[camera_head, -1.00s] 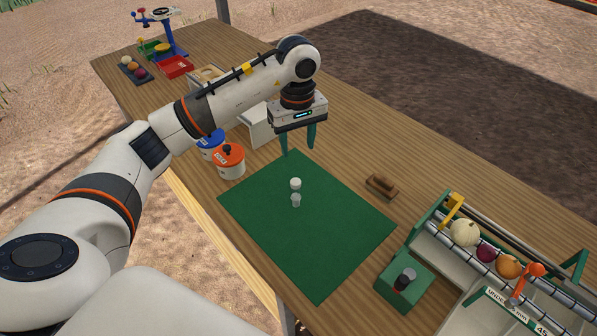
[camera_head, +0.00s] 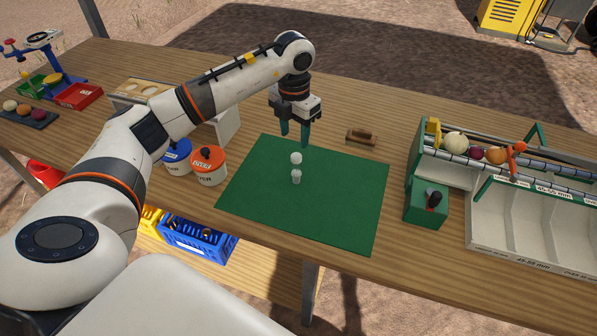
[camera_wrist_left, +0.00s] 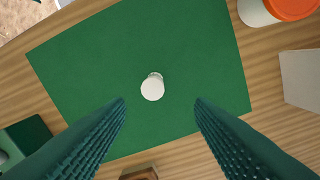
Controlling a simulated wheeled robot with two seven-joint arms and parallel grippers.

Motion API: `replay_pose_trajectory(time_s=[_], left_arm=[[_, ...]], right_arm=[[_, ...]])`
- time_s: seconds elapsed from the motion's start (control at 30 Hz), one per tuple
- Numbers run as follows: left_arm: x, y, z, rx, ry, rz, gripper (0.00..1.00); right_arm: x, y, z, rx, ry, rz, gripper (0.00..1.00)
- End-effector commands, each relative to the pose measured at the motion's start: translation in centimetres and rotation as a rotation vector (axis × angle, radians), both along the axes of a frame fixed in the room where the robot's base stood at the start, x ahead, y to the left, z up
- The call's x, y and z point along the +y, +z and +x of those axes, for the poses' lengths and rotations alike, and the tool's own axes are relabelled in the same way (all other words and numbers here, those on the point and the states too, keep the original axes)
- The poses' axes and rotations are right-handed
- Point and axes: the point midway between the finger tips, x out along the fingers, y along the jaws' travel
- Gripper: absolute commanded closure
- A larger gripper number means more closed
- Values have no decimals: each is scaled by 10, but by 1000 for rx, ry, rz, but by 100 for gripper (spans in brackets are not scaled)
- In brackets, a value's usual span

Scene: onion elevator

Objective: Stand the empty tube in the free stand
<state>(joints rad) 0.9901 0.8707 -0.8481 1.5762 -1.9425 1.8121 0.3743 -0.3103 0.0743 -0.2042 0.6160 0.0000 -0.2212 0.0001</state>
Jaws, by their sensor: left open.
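A small upright piece with a round white top (camera_head: 296,158) and a clear, pale lower part (camera_head: 296,177) stands on the green mat (camera_head: 340,215). In the left wrist view its white top (camera_wrist_left: 152,89) shows from above, between and beyond my fingers. A green block (camera_head: 425,208) at the mat's right holds a dark piece with a grey top (camera_head: 434,198). I cannot tell for sure which is the empty tube and which the free stand. My left gripper (camera_head: 294,140) is open and empty, pointing down near the mat's far edge. My right gripper is not in view.
Blue-lidded (camera_head: 177,152) and orange-lidded (camera_head: 208,162) tubs stand left of the mat. A brown wooden-handled piece (camera_head: 361,137) lies beyond it. A sorting rack (camera_head: 520,220) with onions fills the right. Most of the mat is bare.

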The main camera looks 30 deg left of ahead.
Motion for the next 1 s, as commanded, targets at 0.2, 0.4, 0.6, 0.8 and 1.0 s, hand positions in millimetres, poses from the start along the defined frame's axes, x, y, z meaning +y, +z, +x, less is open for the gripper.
replay_pose_trajectory(time_s=[0.2,0.4,0.6,0.8,1.0], left_arm=[[-1,-38,-2,6,-2,0,51],[-1,-57,-1,4,-4,1,51],[-6,-78,-5,6,-5,-1,51],[-8,-105,-6,3,-4,-1,51],[-7,-110,-6,1,-5,1,51]], right_arm=[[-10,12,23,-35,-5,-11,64],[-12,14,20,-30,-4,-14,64],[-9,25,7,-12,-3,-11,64],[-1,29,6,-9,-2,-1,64],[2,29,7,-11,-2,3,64]])
